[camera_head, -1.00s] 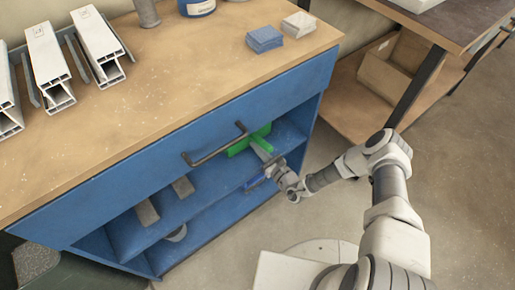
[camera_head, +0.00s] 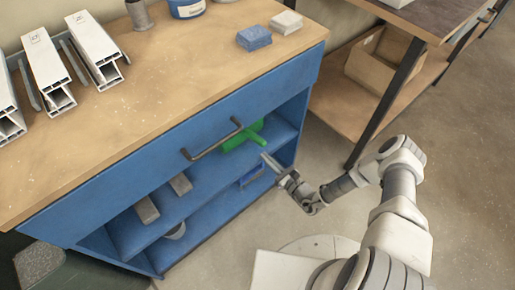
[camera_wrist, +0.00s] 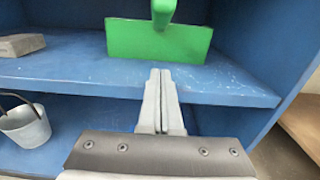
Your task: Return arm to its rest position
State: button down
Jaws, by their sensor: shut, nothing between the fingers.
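My gripper (camera_head: 268,160) is shut and empty in front of the right part of the blue bench's open shelves. In the wrist view my gripper (camera_wrist: 159,77) has its two fingers together, pointing at the shelf. A green tool with a handle and a broad flat part (camera_head: 243,137) sits on the upper shelf, and it also shows in the wrist view (camera_wrist: 150,42) beyond the fingertips. In the wrist view the fingertips are apart from the green tool.
The blue bench (camera_head: 110,190) has a drawer handle (camera_head: 212,140) standing out near my gripper. Grey blocks (camera_head: 147,210) lie on the upper shelf, and a bucket (camera_wrist: 25,125) stands below. White profiles (camera_head: 92,50) and a blue sponge (camera_head: 254,38) are on top. A side shelf (camera_head: 345,100) stands right.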

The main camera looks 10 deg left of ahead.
jog(key=shift+p+v, duration=0.35)
jog(key=shift+v, duration=1.9)
notch_tip(320, 180, up, 27)
jog(key=s+d+n+g, duration=0.1)
jog(key=d+n+g, duration=0.1)
jog(key=n+g, duration=1.3)
jog(key=s+d+r+n+t+h, duration=0.35)
jog(key=s+d+r+h, duration=0.2)
jog(key=r, duration=0.25)
jog(key=s+d+r+n+t+h, duration=0.35)
jog(key=s+r, duration=0.25)
jog(key=r, duration=0.3)
jog(key=s+d+r+n+t+h, duration=0.2)
jog(key=s+d+r+n+h, duration=0.3)
jog(key=r, duration=0.3)
notch_tip(320, 180, up, 21)
jog(key=s+m+p, duration=0.1)
jog(key=p, duration=2)
jog(key=shift+a+f, duration=0.1)
jog(key=shift+a, duration=0.05)
